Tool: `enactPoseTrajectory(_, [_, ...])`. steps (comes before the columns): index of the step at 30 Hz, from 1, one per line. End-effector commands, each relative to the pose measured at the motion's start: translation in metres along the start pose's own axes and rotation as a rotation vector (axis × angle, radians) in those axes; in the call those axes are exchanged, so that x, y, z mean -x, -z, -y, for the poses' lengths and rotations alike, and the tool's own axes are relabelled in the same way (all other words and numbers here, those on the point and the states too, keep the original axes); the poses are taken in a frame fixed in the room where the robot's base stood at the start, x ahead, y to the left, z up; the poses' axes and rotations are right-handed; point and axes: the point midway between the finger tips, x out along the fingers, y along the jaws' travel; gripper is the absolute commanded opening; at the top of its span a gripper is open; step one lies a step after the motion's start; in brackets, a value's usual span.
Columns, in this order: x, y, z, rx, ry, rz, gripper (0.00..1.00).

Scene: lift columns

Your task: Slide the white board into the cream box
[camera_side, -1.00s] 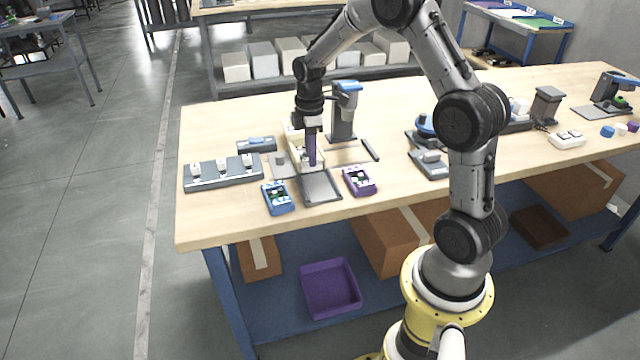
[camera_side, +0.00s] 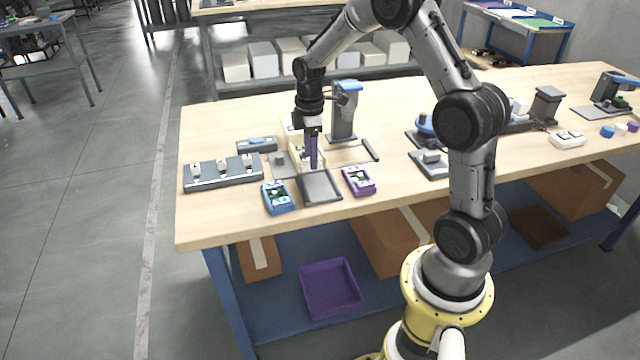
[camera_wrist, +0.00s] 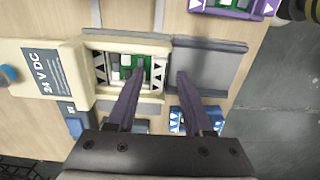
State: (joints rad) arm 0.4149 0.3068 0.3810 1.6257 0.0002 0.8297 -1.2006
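The cream box (camera_wrist: 72,62), labelled 24 V DC, lies at the left in the wrist view; in the side view it is largely behind my gripper. The white board (camera_wrist: 125,60), with green circuitry and black arrow marks on its sides, lies at the box's right end. How deep it is inside, I cannot tell. My gripper (camera_wrist: 161,73) has its two purple fingers apart: one over the board, the other past its right edge, over the grey tray (camera_wrist: 208,68). My gripper also shows in the side view (camera_side: 313,168), low over the fixture.
A blue board (camera_side: 278,197) and a purple board (camera_side: 358,181) lie beside the tray. A grey rack (camera_side: 222,174) stands to the left, and a grey post with a blue top (camera_side: 343,112) behind. The table's front edge is close to the tray.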

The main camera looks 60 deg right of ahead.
Motion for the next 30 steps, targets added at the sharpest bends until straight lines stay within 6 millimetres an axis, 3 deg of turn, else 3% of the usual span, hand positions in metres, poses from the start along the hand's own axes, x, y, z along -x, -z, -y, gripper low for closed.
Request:
enactPoseTrajectory(8, [0.002,0.000,-0.001,0.000,-0.002,-0.001,0.51])
enactPoseTrajectory(30, [0.048,0.000,-0.001,0.000,-0.003,-0.001,0.51])
